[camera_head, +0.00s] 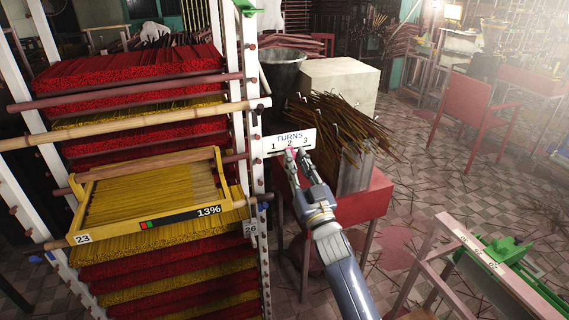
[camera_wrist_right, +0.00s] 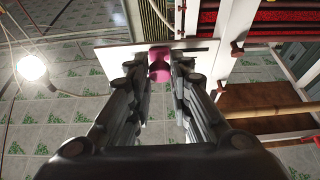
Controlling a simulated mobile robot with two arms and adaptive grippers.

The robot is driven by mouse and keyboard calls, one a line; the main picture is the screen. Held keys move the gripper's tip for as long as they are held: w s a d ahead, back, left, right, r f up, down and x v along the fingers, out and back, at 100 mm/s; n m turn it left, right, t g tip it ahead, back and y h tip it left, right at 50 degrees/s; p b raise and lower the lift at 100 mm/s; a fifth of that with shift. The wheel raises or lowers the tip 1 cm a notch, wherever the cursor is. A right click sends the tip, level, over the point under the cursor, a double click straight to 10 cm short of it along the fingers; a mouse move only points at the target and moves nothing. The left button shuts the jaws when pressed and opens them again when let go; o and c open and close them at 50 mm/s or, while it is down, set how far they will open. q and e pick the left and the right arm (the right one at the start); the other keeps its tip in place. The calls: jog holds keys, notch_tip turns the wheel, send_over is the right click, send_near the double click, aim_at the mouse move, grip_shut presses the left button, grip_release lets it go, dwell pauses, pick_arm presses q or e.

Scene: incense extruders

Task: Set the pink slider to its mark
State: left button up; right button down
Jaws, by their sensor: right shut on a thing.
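The pink slider (camera_wrist_right: 160,66) shows between the fingertips of my right gripper in the right wrist view. In the head view the plate (camera_head: 278,138) reads TURNS, with 1, 2 and 3. My right gripper (camera_head: 296,152) is shut on the slider just below the plate, near the 2. The fingers mostly hide the slider there, and I cannot tell which mark is meant. My left gripper is not in view.
A tall rack (camera_head: 240,120) with red and yellow incense sticks stands left of the plate. A yellow tray (camera_head: 86,192) on it shows 13%. A red stand (camera_head: 368,200) with a stick bundle is behind my right gripper. A green device (camera_head: 503,250) lies at lower right.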

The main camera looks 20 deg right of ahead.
jog(key=shift+d, duration=0.25)
jog(key=shift+a, duration=0.1)
jog(key=c, duration=1.5)
grip_release()
jog(key=v, duration=1.2)
jog(key=shift+f, duration=0.1)
